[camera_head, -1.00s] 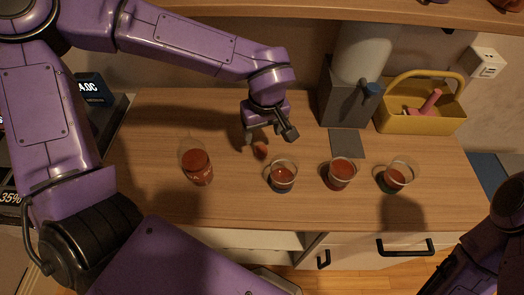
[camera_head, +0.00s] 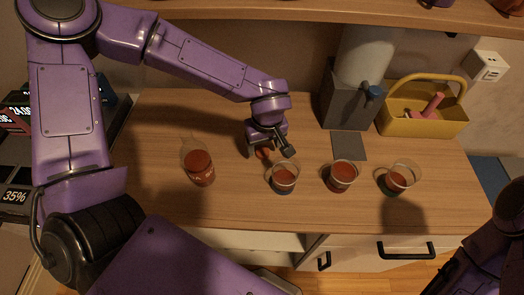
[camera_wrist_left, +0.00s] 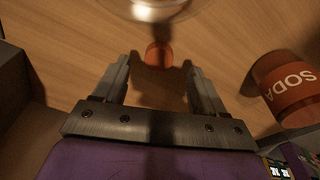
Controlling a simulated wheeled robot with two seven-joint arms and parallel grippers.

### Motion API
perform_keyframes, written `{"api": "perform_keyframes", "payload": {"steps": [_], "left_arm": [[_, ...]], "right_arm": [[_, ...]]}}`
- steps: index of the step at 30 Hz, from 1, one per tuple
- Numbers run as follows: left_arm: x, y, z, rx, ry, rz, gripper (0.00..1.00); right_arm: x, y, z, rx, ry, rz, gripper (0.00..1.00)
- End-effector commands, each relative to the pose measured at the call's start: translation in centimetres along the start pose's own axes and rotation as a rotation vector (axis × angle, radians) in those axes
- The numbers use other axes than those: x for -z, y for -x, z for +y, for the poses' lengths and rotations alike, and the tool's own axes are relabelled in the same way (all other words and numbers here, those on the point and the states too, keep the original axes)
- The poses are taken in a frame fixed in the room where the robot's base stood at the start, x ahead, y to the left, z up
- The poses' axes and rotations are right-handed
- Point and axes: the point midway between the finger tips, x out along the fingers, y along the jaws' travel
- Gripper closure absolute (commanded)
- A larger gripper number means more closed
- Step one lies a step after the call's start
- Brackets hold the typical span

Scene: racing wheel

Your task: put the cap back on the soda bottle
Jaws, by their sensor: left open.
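The soda bottle (camera_head: 200,168) stands open on the left part of the wooden counter, with red-brown drink and label. In the left wrist view the bottle (camera_wrist_left: 287,88) is at the right, with its SODA label showing. The small red cap (camera_head: 263,153) lies on the counter between the bottle and the nearest cup. My left gripper (camera_head: 270,152) is low over the cap, open. In the left wrist view the cap (camera_wrist_left: 159,55) sits centred at the open fingertips (camera_wrist_left: 157,66), apart from both fingers. Only part of my right arm shows at lower right; its gripper is out of view.
Several clear cups of red drink stand in a row: one cup (camera_head: 284,178) close to my left gripper, another cup (camera_head: 341,176), and a third cup (camera_head: 399,179). A grey dispenser (camera_head: 345,98) and a yellow basket (camera_head: 424,122) stand behind. The counter between bottle and cap is clear.

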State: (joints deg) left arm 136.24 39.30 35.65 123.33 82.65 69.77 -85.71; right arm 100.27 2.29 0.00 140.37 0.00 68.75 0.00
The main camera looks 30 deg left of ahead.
Motion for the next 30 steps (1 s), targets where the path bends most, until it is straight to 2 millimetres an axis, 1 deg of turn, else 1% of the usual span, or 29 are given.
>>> {"api": "perform_keyframes", "payload": {"steps": [1, 4, 7, 10, 18, 19, 20, 21, 24, 30], "left_arm": [[0.1, -0.8, -0.1, 0.006, 0.0, -0.002, 0.29], [0.2, -2.6, 0.0, 0.005, -0.001, -0.003, 0.29], [0.3, -3.7, 0.0, 0.003, 0.0, -0.001, 0.29], [0.3, -4.0, 0.0, 0.002, 0.0, -0.001, 0.29], [0.3, -4.0, 0.0, 0.001, -0.001, -0.001, 0.29], [0.3, -4.0, 0.0, 0.001, -0.001, -0.001, 0.35], [0.3, -4.0, 0.0, 0.001, 0.0, -0.001, 0.45], [0.3, -4.0, 0.0, 0.001, 0.0, -0.001, 0.58], [0.3, -4.0, 0.0, 0.002, 0.0, -0.001, 0.88], [0.3, -4.0, 0.0, 0.002, 0.0, -0.001, 0.89]], "right_arm": [[0.2, 0.4, 0.0, 0.0, 0.0, 0.0, 0.0], [0.2, 0.5, 0.0, 0.0, 0.0, 0.0, 0.0], [0.2, 0.5, 0.0, 0.0, 0.0, 0.0, 0.0], [0.2, 0.5, 0.1, 0.0, 0.0, 0.0, 0.0], [0.2, 0.5, 0.1, 0.0, 0.0, 0.0, 0.0], [0.2, 0.5, 0.1, 0.0, 0.0, 0.0, 0.0], [0.2, 0.5, 0.1, 0.0, 0.0, 0.0, 0.0], [0.2, 0.5, 0.0, 0.0, 0.0, 0.0, 0.0], [0.2, 0.5, 0.0, 0.0, 0.0, 0.0, 0.0], [0.2, 0.5, 0.1, 0.0, 0.0, 0.0, 0.0]]}}
